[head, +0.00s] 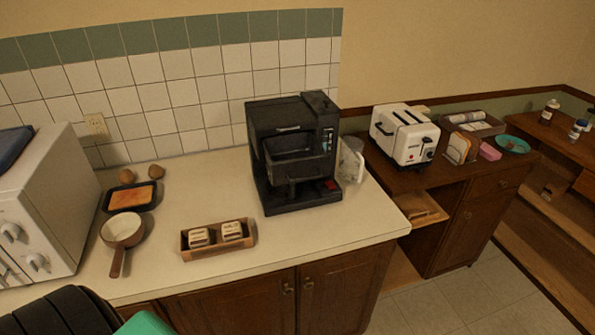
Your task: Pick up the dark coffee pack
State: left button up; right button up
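A small brown wooden tray (217,252) lies near the front of the white counter, in front of the coffee machine. It holds two small packs side by side, a left pack (198,237) and a right pack (232,230). Both show pale tops with dark markings. The print is too small to read, so I cannot tell which is the dark coffee pack. Neither of my grippers is in view. A black ribbed part and a teal part, perhaps of my arm, show at the bottom left.
A black coffee machine (290,150) stands behind the tray, with a clear jug (351,162) beside it. Left are a brown-handled pan (122,230), a black dish (130,196) and a white oven (45,210). A white toaster (404,136) stands on the right cabinet. Counter right of the tray is clear.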

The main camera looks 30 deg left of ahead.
aim_at(200, 237)
jog(key=u, duration=1.8)
